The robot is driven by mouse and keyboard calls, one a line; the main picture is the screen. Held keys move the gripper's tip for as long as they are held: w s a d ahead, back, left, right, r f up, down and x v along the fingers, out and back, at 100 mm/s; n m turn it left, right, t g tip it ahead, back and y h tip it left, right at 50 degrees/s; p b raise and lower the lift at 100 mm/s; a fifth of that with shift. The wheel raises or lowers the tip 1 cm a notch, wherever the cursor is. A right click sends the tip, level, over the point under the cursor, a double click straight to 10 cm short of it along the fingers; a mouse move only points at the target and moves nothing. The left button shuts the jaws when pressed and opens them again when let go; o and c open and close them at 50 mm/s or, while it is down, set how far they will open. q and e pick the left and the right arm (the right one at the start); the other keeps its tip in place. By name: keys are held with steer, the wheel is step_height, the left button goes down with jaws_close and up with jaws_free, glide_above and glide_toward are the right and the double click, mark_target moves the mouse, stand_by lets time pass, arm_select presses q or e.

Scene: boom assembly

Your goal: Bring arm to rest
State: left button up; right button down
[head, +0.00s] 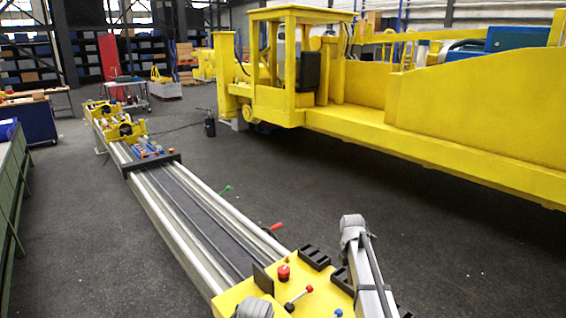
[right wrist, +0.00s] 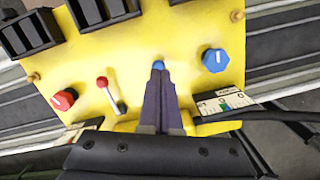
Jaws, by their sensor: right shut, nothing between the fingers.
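A yellow control panel (head: 240,294) stands at the bottom of the head view, and it fills the upper part of the right wrist view (right wrist: 135,60). It carries a lever with a red knob (right wrist: 102,82), a red dial (right wrist: 63,99) and a blue dial (right wrist: 214,60). My right gripper (right wrist: 158,68) is shut and empty, its fingers pointing at the panel between the red lever and the blue dial. A small blue round tip (right wrist: 158,63) shows right at the fingertips; I cannot tell if they touch it. My right arm (head: 370,280) comes down over the panel's right side. My left gripper does not show.
Black boxy holders (right wrist: 100,12) stand on the panel's edge. A long rail frame (head: 190,210) runs from the panel to the back left. A large yellow machine (head: 460,110) stands at right. A green bench (head: 12,190) is at the left edge. Dark floor (head: 400,220) lies clear between.

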steer(key=s+a+m+y, duration=0.1)
steer(key=s+a+m, duration=0.4)
steer(key=s+m, duration=0.7)
steer(key=s+a+m, duration=0.4)
steer(key=s+m, duration=0.6)
steer(key=s, duration=0.3)
steer(key=s+a+f+n+b, duration=0.1)
steer(key=a+f+b, duration=0.2)
steer(key=f+b, duration=0.1)
steer(key=s+a+f+n+b, duration=0.1)
steer(key=s+a+f+b, duration=0.1)
steer(key=a+f+b, duration=0.2)
steer(key=s+a+f+n+h+b, duration=0.1)
steer(key=s+a+f+n+b, duration=0.1)
steer(key=f+b, duration=0.4)
steer(key=shift+a+f, duration=0.15)
steer(key=shift+a, duration=0.6)
steer(key=shift+s+a+f, duration=0.1)
steer(key=shift+s+a, duration=0.05)
